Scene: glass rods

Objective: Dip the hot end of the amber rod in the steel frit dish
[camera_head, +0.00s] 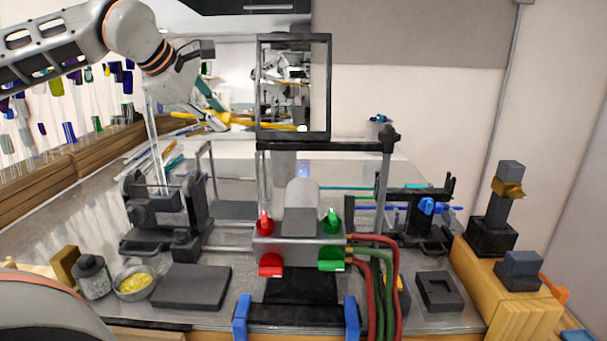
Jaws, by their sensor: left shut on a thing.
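My left gripper (154,98) is at the upper left, shut on a long, thin glass rod (156,150). The rod hangs nearly upright, tilted slightly, and looks pale and clear; I cannot make out an amber colour. Its lower end is near the left black stand (137,213); I cannot tell whether they touch. The steel frit dish (122,292) is a small round bowl with yellow frit (136,283), at the front left. The gripper is well above and behind it, apart from it. My right gripper is not in view.
A grey jar (93,278) stands left of the dish, a dark flat slab (192,287) right of it. A torch (300,246) with red and green knobs and hoses (378,290) is central, before a black-framed mirror (293,85). Another black stand (415,215) is right.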

